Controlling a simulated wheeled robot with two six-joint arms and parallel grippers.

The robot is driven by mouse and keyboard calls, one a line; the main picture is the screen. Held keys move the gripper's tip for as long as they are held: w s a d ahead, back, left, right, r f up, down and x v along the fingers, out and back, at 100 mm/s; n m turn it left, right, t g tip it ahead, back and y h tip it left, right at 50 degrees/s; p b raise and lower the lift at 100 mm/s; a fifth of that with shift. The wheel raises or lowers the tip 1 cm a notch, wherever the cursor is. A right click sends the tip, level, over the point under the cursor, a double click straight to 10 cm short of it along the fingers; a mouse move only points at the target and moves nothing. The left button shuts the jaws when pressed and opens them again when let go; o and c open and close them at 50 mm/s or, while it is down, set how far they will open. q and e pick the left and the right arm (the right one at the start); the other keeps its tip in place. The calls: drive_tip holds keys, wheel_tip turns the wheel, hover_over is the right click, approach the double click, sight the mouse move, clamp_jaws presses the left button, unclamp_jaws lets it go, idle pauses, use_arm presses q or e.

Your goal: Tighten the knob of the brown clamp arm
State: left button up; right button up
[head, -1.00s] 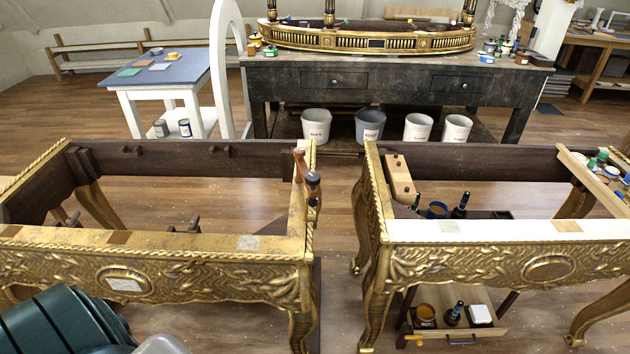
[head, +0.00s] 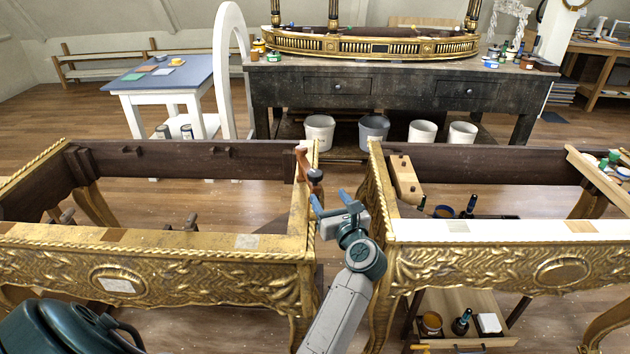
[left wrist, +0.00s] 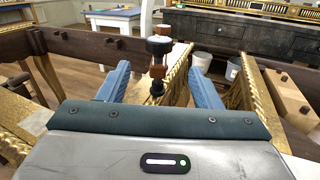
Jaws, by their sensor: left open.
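The brown clamp arm (head: 302,163) sits on the right end rail of the left gilt console frame, with its dark knob (head: 316,176) on the side towards the gap between the frames. My left gripper (head: 331,202) is open and empty, just in front of and below the knob in the head view. I see no contact between fingers and knob. My right gripper is not in view.
The left gilt frame (head: 180,272) and right gilt frame (head: 490,262) stand close on either side of my left arm. A pale wooden clamp (head: 404,180) is on the right frame. Beneath it a shelf (head: 462,300) holds jars. A dark workbench (head: 400,90) stands behind.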

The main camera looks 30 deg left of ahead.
sight(318, 179)
use_arm(q)
drive_tip(key=shift+n, duration=0.3)
drive_tip(key=p+x, duration=0.1)
drive_tip(key=x, duration=0.3)
drive_tip(key=p+x, duration=0.1)
drive_tip(key=x, duration=0.4)
drive_tip(key=shift+w+a+r+p, duration=0.1)
drive_tip(key=shift+a+r+p, duration=0.1)
drive_tip(key=shift+r+p, duration=0.1)
drive_tip(key=shift+w+a+f, duration=0.15)
drive_tip(key=shift+w+a, duration=0.25)
drive_tip(key=shift+a, duration=0.15)
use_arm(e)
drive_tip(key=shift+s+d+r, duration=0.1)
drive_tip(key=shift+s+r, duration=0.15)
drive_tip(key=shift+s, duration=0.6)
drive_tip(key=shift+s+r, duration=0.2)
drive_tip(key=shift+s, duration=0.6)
